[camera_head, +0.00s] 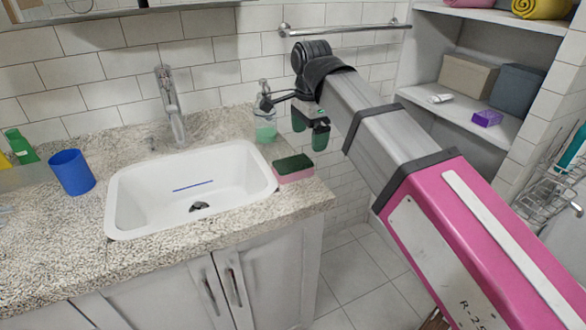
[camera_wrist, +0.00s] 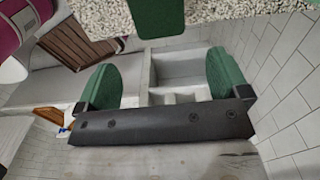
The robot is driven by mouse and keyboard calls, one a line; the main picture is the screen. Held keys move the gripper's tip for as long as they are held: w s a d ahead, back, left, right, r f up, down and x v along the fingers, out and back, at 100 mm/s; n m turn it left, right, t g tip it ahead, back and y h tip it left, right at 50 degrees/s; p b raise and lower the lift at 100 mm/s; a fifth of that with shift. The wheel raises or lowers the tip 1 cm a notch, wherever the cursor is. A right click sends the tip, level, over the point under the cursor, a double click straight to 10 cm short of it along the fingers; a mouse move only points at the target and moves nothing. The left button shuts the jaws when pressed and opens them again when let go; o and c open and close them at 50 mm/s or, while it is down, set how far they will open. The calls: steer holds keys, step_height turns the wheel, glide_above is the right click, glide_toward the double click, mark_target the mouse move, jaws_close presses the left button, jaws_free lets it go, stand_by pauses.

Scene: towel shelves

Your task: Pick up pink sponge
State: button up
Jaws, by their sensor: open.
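The pink sponge (camera_head: 295,176) has a dark green top. It lies on the speckled counter just right of the sink, near the front right corner, in the head view. In the wrist view a dark green patch at the top edge, over the counter, looks like part of the sponge (camera_wrist: 124,14); the rest is cut off. My gripper (camera_head: 310,132) is above and a little right of the sponge, apart from it. Its two green fingers stand wide apart with nothing between them, also in the wrist view (camera_wrist: 165,80).
A soap bottle (camera_head: 265,122) stands behind the sponge, close to my gripper. The white sink (camera_head: 145,212) is to the left, with a faucet (camera_head: 171,105) behind it and a blue cup (camera_head: 72,172) further left. Shelves (camera_head: 475,125) with boxes stand at the right.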

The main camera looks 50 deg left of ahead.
mark_target(293, 162)
steer(key=s, duration=0.1)
steer(key=s+r, duration=0.1)
steer(key=s+a+r, duration=0.1)
steer(key=shift+s, duration=0.25)
steer(key=shift+s+r, duration=0.1)
steer(key=shift+s, duration=0.25)
steer(key=shift+w+a+f, duration=0.1)
steer(key=shift+w+f, duration=0.05)
steer(key=shift+f, duration=5.25)
steer(key=shift+c, duration=0.3)
steer(key=c, duration=1)
steer(key=shift+r, duration=0.1)
